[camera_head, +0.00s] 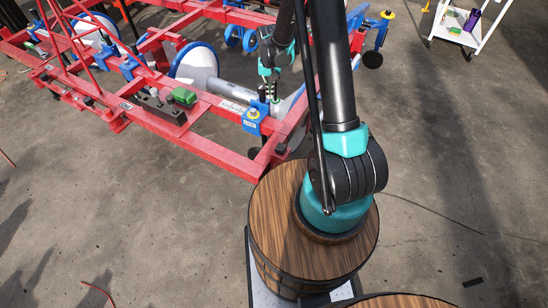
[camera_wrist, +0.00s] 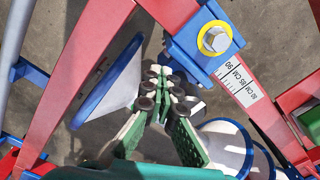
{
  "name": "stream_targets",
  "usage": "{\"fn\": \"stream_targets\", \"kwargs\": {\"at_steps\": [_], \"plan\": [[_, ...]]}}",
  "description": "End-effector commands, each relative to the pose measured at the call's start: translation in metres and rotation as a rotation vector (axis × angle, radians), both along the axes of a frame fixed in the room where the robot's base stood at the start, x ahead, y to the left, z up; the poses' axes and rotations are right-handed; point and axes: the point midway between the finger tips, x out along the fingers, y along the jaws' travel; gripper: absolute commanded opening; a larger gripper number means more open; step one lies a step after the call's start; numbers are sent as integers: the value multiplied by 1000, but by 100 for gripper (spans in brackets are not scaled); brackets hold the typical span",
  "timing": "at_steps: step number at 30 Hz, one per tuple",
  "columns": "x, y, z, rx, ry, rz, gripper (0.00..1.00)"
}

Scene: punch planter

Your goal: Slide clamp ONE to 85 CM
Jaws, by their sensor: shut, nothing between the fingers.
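A blue clamp (camera_wrist: 202,48) with a yellow washer and silver bolt sits on a red beam, and it also shows in the head view (camera_head: 251,122). Its marking is too small to read. A white scale label (camera_wrist: 240,84) on the beam reads 90, 85 CM and 80 CM; the clamp's edge is beside the 90 end. My gripper (camera_wrist: 164,82) has green fingers with dark round tips. It is shut and empty, apart from the clamp, lower left of it in the wrist view. In the head view my gripper (camera_head: 270,82) is just above and behind the clamp.
The red planter frame (camera_head: 205,150) fills the upper left. White-and-blue discs (camera_head: 194,62) and a grey cylinder (camera_head: 232,91) lie close behind the beam. A green part (camera_head: 185,97) sits on the beam to the left. A white cart (camera_head: 466,28) stands upper right. Open floor lies right.

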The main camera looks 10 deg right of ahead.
Motion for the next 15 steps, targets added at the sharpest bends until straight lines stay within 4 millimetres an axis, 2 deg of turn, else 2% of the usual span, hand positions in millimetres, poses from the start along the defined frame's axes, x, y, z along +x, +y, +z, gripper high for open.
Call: {"fn": "stream_targets", "kwargs": {"at_steps": [15], "plan": [[9, 13, 0, 1, -1, 2, 0]]}}
